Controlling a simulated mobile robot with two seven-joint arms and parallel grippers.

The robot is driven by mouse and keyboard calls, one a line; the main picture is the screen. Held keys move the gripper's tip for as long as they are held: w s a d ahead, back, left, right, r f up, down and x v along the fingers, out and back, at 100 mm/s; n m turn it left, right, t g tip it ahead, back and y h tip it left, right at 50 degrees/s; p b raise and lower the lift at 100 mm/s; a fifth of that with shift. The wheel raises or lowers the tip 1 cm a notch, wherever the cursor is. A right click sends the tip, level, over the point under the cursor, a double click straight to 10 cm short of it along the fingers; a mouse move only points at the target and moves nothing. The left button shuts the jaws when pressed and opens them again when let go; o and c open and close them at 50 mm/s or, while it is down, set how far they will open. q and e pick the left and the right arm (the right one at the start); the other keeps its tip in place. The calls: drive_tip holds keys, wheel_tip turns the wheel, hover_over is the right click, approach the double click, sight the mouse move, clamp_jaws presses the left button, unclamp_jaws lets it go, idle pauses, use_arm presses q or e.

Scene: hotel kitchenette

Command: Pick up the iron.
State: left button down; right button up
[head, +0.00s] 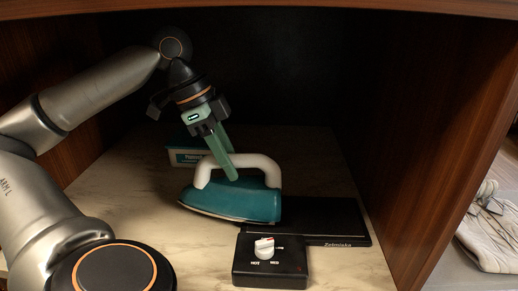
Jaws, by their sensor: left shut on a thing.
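The iron (248,201) has a teal body and a white handle. It stands on the pale shelf, with its right end at the black plate, and its tip points left. My left gripper (231,174) reaches down from above, with green fingers at the iron's white handle. It is shut on the handle; the far finger is partly hidden. Whether the iron is raised off the surface cannot be told. My right gripper is not in view.
A black hot plate (345,222) lies right of the iron, and its control box (270,272) with a white knob stands in front. A small teal-and-white box (185,157) is behind. Wooden walls (440,130) enclose the shelf. Crumpled cloth (492,235) lies outside at right.

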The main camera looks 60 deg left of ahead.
use_arm(q)
drive_tip(key=s+a+b, duration=0.1)
drive_tip(key=s+a, duration=0.3)
drive_tip(key=s, duration=0.1)
drive_tip(key=shift+a+f+b, duration=0.1)
drive_tip(key=shift+b, duration=0.3)
drive_tip(key=s+a+b, duration=0.1)
drive_tip(key=s+a, duration=0.5)
drive_tip(key=s, duration=0.2)
drive_tip(key=shift+a, duration=0.15)
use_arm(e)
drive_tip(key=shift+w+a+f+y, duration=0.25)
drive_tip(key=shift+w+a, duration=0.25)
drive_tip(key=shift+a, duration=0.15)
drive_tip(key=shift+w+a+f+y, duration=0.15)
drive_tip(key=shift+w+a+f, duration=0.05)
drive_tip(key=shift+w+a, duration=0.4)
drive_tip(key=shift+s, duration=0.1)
use_arm(q)
drive_tip(key=c, duration=1.1)
unclamp_jaws()
clamp_jaws()
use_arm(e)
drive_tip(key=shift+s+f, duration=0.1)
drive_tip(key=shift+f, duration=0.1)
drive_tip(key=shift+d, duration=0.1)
